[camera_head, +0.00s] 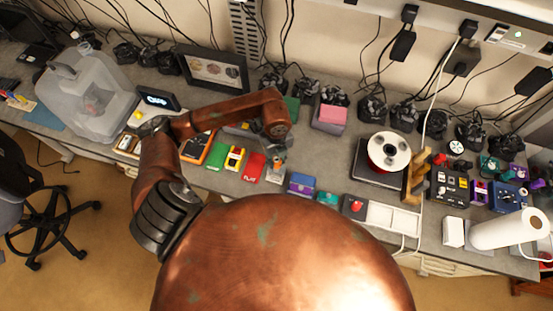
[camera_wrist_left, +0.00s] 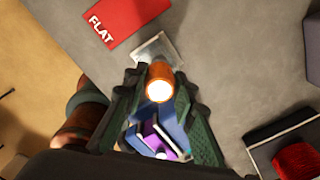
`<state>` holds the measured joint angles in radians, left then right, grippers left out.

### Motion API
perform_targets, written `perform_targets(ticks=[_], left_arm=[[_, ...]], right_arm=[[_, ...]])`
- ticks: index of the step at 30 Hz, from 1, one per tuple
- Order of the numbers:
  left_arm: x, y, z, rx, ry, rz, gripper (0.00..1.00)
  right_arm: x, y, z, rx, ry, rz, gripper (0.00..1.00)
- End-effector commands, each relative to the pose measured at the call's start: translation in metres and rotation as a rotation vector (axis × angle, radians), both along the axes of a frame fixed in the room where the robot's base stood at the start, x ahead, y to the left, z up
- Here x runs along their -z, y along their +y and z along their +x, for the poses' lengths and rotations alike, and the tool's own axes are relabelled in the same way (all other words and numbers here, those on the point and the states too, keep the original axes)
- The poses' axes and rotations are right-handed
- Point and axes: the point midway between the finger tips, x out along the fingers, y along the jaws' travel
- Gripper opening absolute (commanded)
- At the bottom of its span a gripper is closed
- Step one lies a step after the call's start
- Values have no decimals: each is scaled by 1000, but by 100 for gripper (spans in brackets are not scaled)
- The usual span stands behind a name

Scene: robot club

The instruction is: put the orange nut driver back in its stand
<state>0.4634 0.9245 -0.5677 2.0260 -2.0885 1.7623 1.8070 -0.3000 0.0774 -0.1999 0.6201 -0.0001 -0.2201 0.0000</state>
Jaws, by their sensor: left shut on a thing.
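The orange nut driver (camera_wrist_left: 159,82) shows in the left wrist view as a round orange handle with a bright end, between my left fingers. My left gripper (camera_wrist_left: 160,90) is shut on it. In the head view my left gripper (camera_head: 279,150) is low over the bench, just right of the red card. A pale metallic square piece (camera_wrist_left: 156,48) lies just beyond the driver in the wrist view; I cannot tell whether it is the stand. Whether the driver's lower end touches anything is hidden. My right gripper is not in view.
A red card marked FLAT (camera_wrist_left: 112,18) lies beside the gripper. A blue-purple box (camera_head: 301,184), a teal item (camera_head: 327,198) and a dark box with a red top (camera_head: 355,206) stand to the right. A framed display (camera_head: 213,69) and several black cable bundles line the back.

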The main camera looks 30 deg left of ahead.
Motion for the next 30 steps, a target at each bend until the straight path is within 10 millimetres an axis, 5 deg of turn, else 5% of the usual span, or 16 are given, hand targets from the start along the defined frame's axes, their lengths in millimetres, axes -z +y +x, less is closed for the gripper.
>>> perform_targets(ticks=[30], left_arm=[[15,0,0,0,0,0,0]], right_arm=[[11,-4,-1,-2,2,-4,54]])
